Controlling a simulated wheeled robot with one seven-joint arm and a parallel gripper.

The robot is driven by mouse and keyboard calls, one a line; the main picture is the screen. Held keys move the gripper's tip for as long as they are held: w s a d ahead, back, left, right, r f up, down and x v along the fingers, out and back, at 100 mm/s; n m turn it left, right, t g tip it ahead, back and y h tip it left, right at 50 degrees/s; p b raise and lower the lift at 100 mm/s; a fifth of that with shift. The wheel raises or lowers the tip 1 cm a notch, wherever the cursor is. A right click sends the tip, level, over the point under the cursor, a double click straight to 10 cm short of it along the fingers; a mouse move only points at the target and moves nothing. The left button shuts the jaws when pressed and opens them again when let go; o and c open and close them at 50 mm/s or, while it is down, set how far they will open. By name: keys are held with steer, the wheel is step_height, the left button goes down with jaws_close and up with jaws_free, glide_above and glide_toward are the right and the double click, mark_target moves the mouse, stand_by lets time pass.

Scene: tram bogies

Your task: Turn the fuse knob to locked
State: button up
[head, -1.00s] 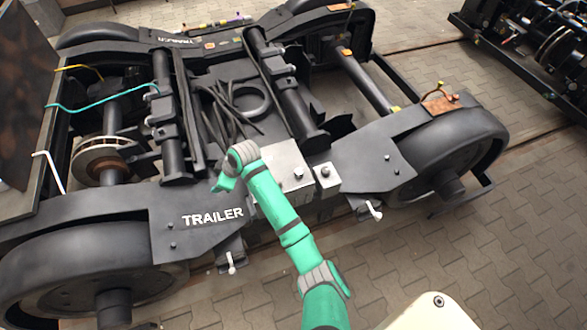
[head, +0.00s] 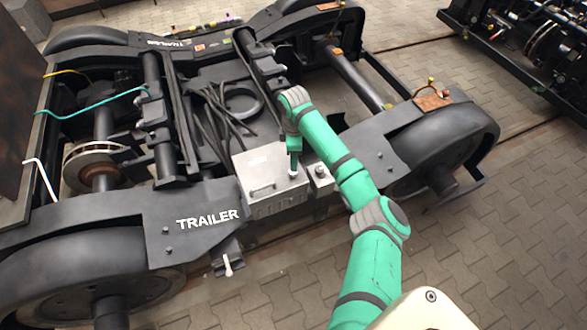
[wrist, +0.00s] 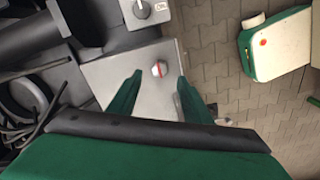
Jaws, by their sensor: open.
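A grey metal box (head: 262,183) sits on the side of the trailer bogie; its top also shows in the wrist view (wrist: 146,101). A small round knob (wrist: 159,69) with white and red on it stands on that top. A smaller grey box (head: 321,180) beside it carries another dark knob (wrist: 141,9) and a label too small to read. I cannot tell for certain which is the fuse knob. My gripper (wrist: 160,76) is open and points down over the larger box. In the wrist view its green fingers (head: 293,165) straddle the red-and-white knob, apart from it.
Dark cables (head: 222,108) and beams lie behind the box. The large wheel (head: 445,140) is at the right, and a white-handled lever (head: 228,264) hangs below the frame. Paved floor (head: 480,255) is clear at the front right.

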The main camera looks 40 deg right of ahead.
mark_target(293, 174)
step_height(293, 174, down, 7)
steer(key=shift+f, duration=0.1)
stand_by(0.4)
steer(key=c, duration=1.1)
